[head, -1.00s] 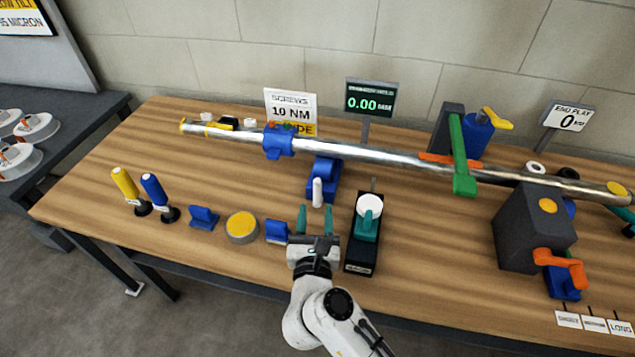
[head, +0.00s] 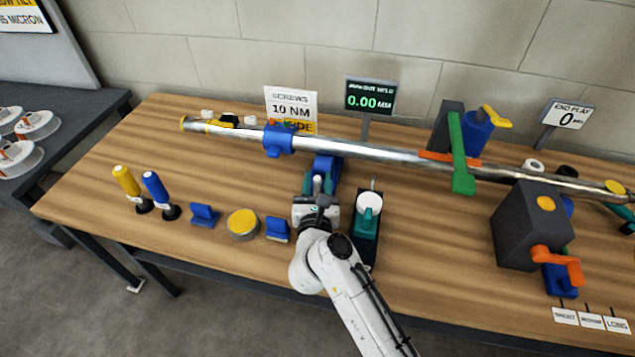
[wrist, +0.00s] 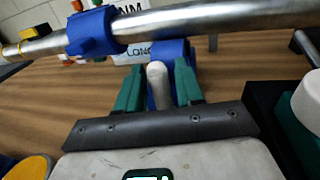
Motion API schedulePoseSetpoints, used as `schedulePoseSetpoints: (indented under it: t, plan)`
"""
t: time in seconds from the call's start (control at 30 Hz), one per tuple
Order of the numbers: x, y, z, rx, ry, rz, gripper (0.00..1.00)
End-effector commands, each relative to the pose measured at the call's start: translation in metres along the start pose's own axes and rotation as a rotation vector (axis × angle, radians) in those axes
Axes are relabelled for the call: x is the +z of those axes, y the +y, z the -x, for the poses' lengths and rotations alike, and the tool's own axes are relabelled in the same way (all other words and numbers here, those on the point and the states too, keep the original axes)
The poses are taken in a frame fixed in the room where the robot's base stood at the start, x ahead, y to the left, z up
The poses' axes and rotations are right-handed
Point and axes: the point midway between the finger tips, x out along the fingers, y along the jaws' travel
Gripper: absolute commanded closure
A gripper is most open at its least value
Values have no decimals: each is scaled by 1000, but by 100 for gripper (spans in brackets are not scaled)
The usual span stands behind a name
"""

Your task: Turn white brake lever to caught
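The white brake lever (wrist: 157,86) stands up in front of a blue block (wrist: 176,56) under the long metal pipe. In the wrist view it lies between the two green fingers of my gripper (wrist: 158,92), with a small gap showing on each side. In the head view my gripper (head: 318,186) is at the blue block (head: 327,166), and the white lever tip (head: 317,181) shows between the fingers. My gripper is open around the lever. The lever's lower end is hidden by my gripper.
The metal pipe (head: 375,152) crosses just beyond and above my gripper. A dark stand with a white knob (head: 369,203) is close on the right. A blue block (head: 277,230) and a yellow-topped disc (head: 243,223) are on the left.

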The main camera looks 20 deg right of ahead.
Motion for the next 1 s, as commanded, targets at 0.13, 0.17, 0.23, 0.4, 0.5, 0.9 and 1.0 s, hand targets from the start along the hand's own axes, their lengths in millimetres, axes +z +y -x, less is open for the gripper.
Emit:
schedulePoseSetpoints:
  t: [0.13,0.17,0.23,0.4,0.5,0.9,1.0]
  plan:
    - [0,0,0,0,0,0,78]
    - [0,0,0,0,0,0,81]
    - [0,0,0,0,0,0,88]
    - [0,0,0,0,0,0,100]
    - [0,0,0,0,0,0,100]
    - [-6,-7,2,-1,-23,-107,100]
    - [-6,-12,3,-1,-38,-187,100]
